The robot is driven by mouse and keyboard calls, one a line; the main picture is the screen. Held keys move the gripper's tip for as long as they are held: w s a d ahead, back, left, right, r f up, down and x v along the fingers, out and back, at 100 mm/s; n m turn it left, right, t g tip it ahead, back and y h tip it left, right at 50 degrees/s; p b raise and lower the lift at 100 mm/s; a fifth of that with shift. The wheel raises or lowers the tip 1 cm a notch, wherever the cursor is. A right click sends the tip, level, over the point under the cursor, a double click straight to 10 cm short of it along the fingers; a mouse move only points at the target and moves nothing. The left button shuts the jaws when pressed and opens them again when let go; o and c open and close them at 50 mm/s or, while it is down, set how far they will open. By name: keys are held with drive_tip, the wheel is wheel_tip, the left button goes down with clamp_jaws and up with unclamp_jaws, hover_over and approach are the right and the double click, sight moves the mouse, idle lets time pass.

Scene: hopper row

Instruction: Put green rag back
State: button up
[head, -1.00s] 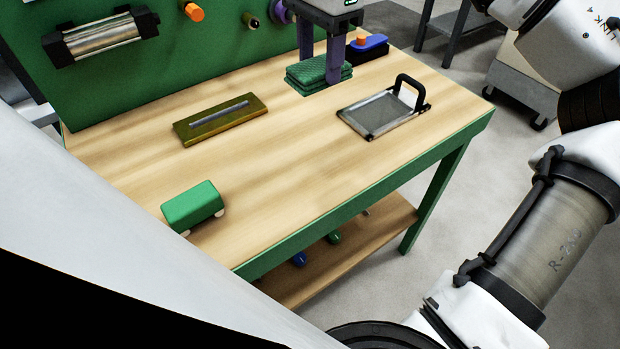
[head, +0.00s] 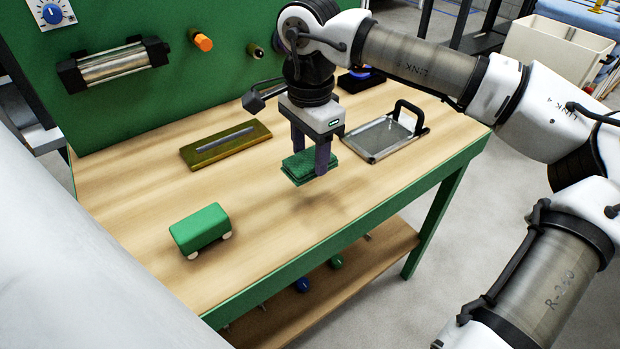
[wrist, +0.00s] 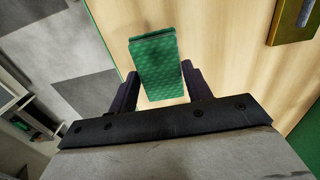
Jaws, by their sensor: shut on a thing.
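The green rag (head: 302,167) is a folded, textured stack. My gripper (head: 310,158) is shut on it and holds it above the wooden table top (head: 260,240), with a shadow on the wood below. In the wrist view the rag (wrist: 157,68) sits between the two dark fingers of my gripper (wrist: 163,92), with the table top behind it. The underside of the rag is hidden.
A green block-like cart (head: 200,229) stands at the front left. A brass plate with a grey bar (head: 226,145) lies behind it. A framed tray with a black handle (head: 385,138) lies right of the rag. A dark blue item (head: 360,79) is at the back. The table's middle is clear.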

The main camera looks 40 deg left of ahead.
sight(310, 157)
drive_tip(key=shift+f, duration=3.4)
drive_tip(key=shift+f, duration=0.2)
drive_tip(key=o, duration=1)
drive_tip(key=shift+o, duration=0.2)
drive_tip(key=shift+r, duration=0.1)
wheel_tip(310, 157, up, 12)
drive_tip(key=shift+r, duration=0.15)
